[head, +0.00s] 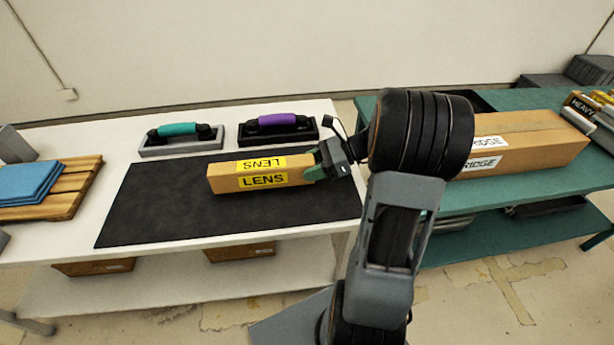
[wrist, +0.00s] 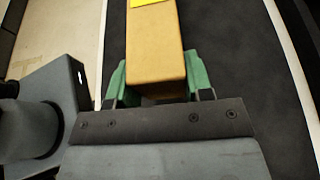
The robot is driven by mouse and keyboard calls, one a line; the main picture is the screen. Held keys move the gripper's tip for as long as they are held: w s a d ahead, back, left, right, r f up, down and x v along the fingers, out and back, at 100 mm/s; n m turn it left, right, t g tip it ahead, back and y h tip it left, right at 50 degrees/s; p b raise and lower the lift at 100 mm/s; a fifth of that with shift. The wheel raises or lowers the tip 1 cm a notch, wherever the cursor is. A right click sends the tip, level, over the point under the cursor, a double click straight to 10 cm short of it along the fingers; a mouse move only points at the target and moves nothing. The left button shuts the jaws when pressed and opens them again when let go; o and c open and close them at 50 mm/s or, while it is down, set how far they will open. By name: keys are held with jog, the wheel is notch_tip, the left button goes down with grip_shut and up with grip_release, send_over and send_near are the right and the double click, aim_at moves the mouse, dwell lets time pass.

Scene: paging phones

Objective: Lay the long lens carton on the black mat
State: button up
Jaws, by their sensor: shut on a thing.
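The long lens carton (head: 228,179) is a tan box with yellow LENS labels. It lies lengthwise left to right over the black mat (head: 150,205) on the white table. My gripper (head: 318,164) is shut on its right end, with green fingers on both sides. In the wrist view the carton (wrist: 154,55) runs away from my gripper (wrist: 157,82), with the dark mat (wrist: 232,60) beside it. I cannot tell whether the carton touches the mat or is just above it.
Two phones, one with a teal handset (head: 177,130) and one with a purple handset (head: 273,121), stand behind the mat. A wooden board (head: 75,185) with blue cloths (head: 27,182) is at left. A green table (head: 480,197) at right bears a larger carton (head: 530,140).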

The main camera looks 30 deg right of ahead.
jog(key=shift+w+f+b, duration=0.15)
jog(key=shift+f+b, duration=0.05)
jog(key=shift+f, duration=0.7)
jog(key=shift+w+f+b, duration=0.15)
jog(key=shift+f+b, duration=0.05)
jog(key=shift+f, duration=0.7)
jog(key=shift+f, duration=0.15)
jog(key=o, duration=1.1)
jog(key=shift+c, duration=0.2)
jog(key=shift+s+d+r, duration=0.1)
jog(key=shift+d+r, duration=0.15)
jog(key=shift+r, duration=0.05)
jog(key=p+v, duration=0.1)
jog(key=v, duration=1)
jog(key=shift+s+d, duration=0.15)
jog(key=shift+d, duration=0.05)
jog(key=shift+a+r, duration=0.1)
